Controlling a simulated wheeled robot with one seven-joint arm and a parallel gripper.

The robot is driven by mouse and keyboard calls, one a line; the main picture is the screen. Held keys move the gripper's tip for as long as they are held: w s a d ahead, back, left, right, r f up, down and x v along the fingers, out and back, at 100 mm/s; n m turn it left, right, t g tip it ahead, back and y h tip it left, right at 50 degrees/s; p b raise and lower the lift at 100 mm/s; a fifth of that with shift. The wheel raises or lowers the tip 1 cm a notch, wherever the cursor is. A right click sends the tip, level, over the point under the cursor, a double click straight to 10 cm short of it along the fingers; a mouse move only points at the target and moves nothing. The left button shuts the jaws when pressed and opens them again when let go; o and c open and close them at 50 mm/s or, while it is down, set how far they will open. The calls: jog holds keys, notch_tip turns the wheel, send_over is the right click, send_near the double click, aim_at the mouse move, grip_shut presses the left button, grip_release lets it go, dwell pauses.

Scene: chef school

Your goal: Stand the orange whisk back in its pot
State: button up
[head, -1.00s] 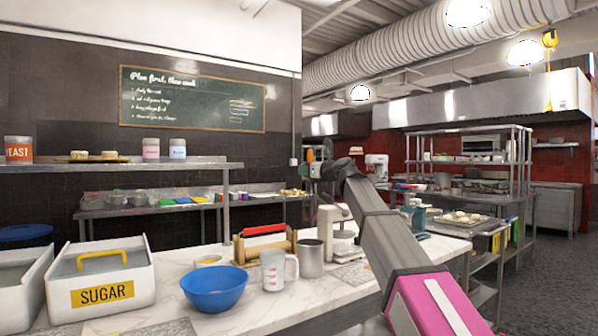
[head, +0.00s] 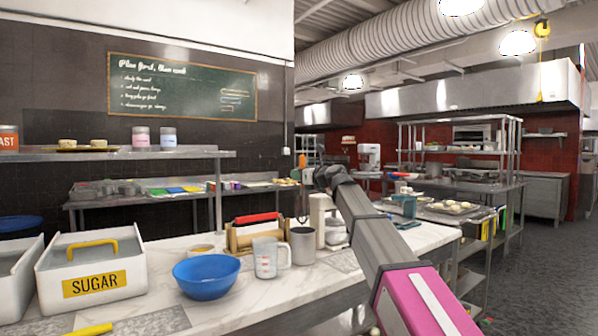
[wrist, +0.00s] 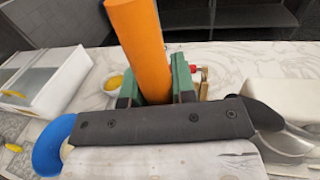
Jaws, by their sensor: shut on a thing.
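My gripper (head: 306,173) is shut on the orange handle of the whisk (head: 303,160). In the wrist view the handle (wrist: 140,45) stands slightly tilted between the green jaws (wrist: 158,85). In the head view the handle is upright, with thin dark wires hanging below the gripper above the counter. A grey metal pot (head: 303,246) stands upright on the counter below the whisk, beside the clear measuring jug (head: 266,258). I cannot tell whether the whisk is directly over the pot. The whisk's lower end is hidden in the wrist view.
A blue bowl (head: 206,277), a white sugar bin (head: 92,268) and a wooden rack with a red roller (head: 256,219) share the marble counter. A white appliance (head: 321,215) stands close behind the pot. The counter's front right is clear.

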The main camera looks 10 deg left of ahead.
aim_at(299, 197)
jog(key=shift+f, duration=4.2)
jog(key=o, duration=1)
jog(key=shift+s+d, duration=0.1)
jog(key=shift+d, duration=0.05)
jog(key=v, duration=1)
jog(key=shift+s+d, duration=0.15)
jog(key=shift+d, duration=0.1)
